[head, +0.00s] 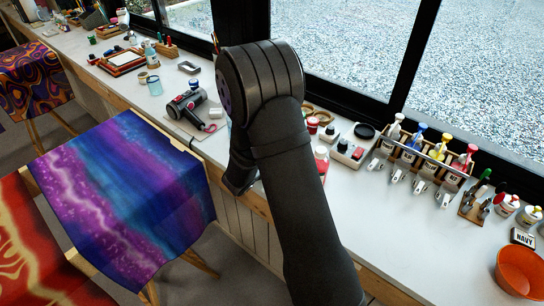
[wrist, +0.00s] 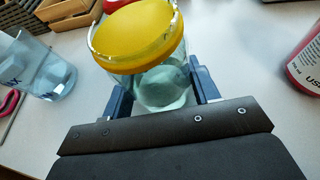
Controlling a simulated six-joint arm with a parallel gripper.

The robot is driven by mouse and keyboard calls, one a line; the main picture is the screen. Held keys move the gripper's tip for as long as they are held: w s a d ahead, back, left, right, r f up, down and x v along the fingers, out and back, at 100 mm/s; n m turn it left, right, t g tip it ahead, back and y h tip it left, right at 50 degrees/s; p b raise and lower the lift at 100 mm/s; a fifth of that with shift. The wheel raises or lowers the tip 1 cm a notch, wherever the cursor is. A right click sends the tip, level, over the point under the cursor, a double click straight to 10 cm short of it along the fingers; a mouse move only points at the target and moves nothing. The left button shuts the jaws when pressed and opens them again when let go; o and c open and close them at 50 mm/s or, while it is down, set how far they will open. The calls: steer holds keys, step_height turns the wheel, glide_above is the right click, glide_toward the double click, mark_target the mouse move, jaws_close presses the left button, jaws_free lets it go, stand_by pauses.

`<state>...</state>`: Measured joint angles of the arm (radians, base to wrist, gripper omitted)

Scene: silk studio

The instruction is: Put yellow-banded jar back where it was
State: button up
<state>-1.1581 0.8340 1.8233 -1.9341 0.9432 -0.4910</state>
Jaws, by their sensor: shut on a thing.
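The yellow-banded jar (wrist: 140,38) is a clear glass jar with a broad yellow lid or band on top and a thin pale wire or handle around it. It fills the top middle of the wrist view. My gripper (wrist: 158,90) has its two blue fingers on either side of the jar's glass body and is shut on it. The white surface shows behind and through the glass; I cannot tell whether the jar's base touches it. In the head view my arm covers the middle of the bench, and I cannot make out the jar there.
A bluish clear cup (wrist: 36,66) stands left of the jar and a red-labelled container (wrist: 304,62) right. In the head view, a bottle rack (head: 424,158) and an orange bowl (head: 521,270) stand right, a dark red-and-black device (head: 186,105) left. Windows back the bench.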

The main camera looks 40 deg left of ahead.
steer(key=o, duration=1.2)
steer(key=shift+f, duration=0.1)
steer(key=v, duration=1.2)
steer(key=x, duration=1.2)
steer(key=shift+w, duration=0.2)
steer(key=shift+s+r, duration=0.2)
steer(key=shift+r, duration=1.1)
